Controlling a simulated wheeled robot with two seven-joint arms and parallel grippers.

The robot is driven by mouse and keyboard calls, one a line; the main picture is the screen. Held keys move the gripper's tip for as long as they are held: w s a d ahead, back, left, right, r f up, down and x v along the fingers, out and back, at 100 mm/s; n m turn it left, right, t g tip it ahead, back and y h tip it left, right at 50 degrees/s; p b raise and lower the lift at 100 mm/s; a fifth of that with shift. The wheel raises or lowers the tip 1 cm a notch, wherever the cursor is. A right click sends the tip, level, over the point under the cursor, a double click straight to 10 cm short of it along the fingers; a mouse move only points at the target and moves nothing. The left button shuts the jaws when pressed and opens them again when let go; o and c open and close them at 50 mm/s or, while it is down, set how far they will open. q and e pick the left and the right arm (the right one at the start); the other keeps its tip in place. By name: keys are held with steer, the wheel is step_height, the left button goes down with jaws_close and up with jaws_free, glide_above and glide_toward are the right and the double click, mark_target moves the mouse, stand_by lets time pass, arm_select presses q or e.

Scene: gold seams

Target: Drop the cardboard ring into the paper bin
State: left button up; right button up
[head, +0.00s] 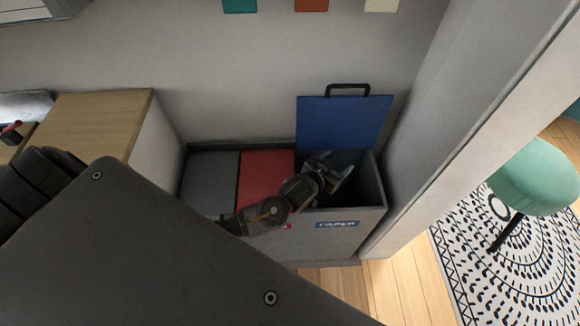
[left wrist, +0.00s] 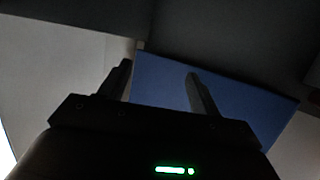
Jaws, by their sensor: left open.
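The paper bin (head: 338,247) is the right compartment of a grey bin unit, marked by a blue label reading PAPER. Its blue lid (head: 344,122) stands open against the wall, and the inside is dark. My left gripper (head: 342,174) is over the open mouth of this compartment, with its jaws apart. In the left wrist view the two fingers (left wrist: 159,72) are spread with nothing between them, and the blue lid (left wrist: 235,110) shows behind them. I see no cardboard ring in either view; the dark inside of the bin is only partly visible. My right gripper is not in view.
A red lid (head: 265,168) and a grey lid (head: 212,172) are shut on the neighbouring compartments. A wood-topped cabinet (head: 105,115) stands to the left. A pale wall post (head: 450,110) closes off the right, with a green chair (head: 540,175) on a patterned rug beyond.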

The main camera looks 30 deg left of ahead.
arm_select(q)
steer(key=s+d+r+p, duration=0.3)
steer(key=s+r, duration=1)
steer(key=shift+s+d, duration=0.15)
steer(key=shift+s, duration=0.15)
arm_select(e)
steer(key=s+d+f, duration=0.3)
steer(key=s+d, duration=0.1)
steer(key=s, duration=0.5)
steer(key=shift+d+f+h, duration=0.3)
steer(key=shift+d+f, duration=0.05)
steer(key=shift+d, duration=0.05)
